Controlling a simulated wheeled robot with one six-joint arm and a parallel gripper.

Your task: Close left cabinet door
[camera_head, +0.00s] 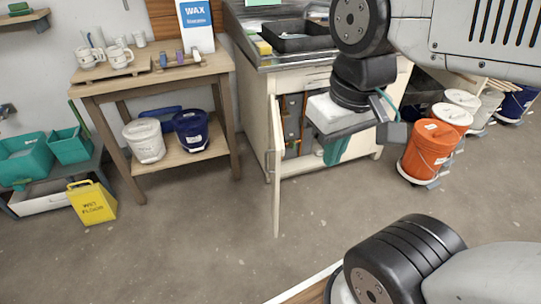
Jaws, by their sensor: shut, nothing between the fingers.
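The left cabinet door (276,165) is a pale panel, hinged on the left side of the sink cabinet (253,112). It stands wide open and juts toward me, seen nearly edge-on. Behind it the cabinet's inside shows a grey surface with orange items (290,120). My gripper (393,133) hangs from my arm in front of the right part of the cabinet, to the right of the open door and apart from it. It is shut and empty. My wrist hides much of the right side of the cabinet front. A teal shape below it cannot be told clearly.
A wooden table (160,78) with mugs and lower buckets stands left. An orange bucket (429,150) and other buckets stand right. The floor before the door is clear.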

